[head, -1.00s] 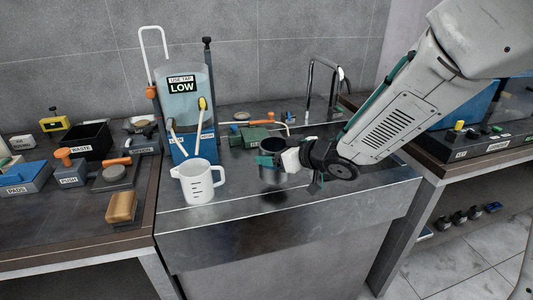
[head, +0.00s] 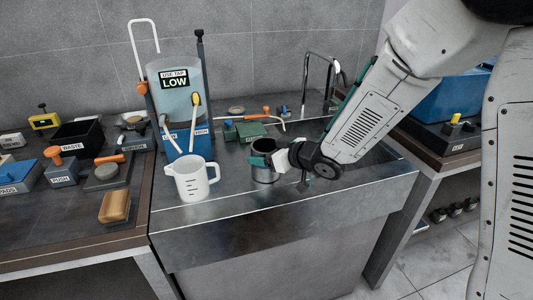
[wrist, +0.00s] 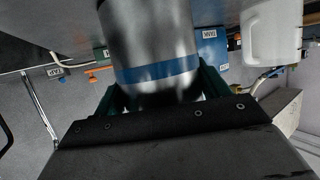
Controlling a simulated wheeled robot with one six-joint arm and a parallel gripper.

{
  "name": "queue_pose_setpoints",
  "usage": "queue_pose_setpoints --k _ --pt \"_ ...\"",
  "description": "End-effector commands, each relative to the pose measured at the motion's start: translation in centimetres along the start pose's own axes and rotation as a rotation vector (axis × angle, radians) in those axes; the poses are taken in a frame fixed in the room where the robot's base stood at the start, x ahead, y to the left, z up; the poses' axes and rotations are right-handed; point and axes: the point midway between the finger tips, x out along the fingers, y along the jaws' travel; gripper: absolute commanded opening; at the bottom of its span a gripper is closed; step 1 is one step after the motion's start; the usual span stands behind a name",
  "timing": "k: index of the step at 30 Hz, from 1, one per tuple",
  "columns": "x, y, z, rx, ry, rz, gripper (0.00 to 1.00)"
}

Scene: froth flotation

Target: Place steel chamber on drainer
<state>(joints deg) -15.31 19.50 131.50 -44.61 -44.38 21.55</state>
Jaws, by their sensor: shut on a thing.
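The steel chamber (head: 265,173) is a metal cylinder. It is upright over the steel counter, to the right of the white measuring jug (head: 193,180). My gripper (head: 270,159) is shut on its side. In the wrist view the chamber (wrist: 150,35) shows a blue band and sits between my green fingers (wrist: 158,85). I cannot tell for sure whether its base touches the counter. I cannot clearly make out the drainer; my arm hides part of the sink area.
The blue flotation stand (head: 188,140) with its "LOW" tank is behind the jug. A green block (head: 250,131) and an orange-handled tool (head: 252,117) lie behind the chamber. A tap (head: 322,80) stands at the back right. The counter's front strip (head: 235,205) is clear.

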Motion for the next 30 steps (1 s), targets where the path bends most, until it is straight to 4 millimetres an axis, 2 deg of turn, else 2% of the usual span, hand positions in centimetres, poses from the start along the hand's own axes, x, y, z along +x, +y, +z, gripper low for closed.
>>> queue_pose_setpoints --k 2,3,5,14,17,20,30 --pt "0.1 0.0 0.1 0.0 0.002 0.0 0.26" --pt "0.1 0.0 0.2 0.0 0.0 0.0 0.8" --pt "0.1 0.0 0.2 0.0 0.0 0.0 0.96" --pt "0.0 0.0 0.1 0.0 0.0 0.0 0.96" --pt "-0.6 0.0 -0.1 0.0 0.001 0.001 0.96" --pt "-2.1 0.1 -0.1 0.0 0.001 0.003 0.96" --pt "-9.3 0.1 -0.1 -0.001 0.001 0.003 0.96"
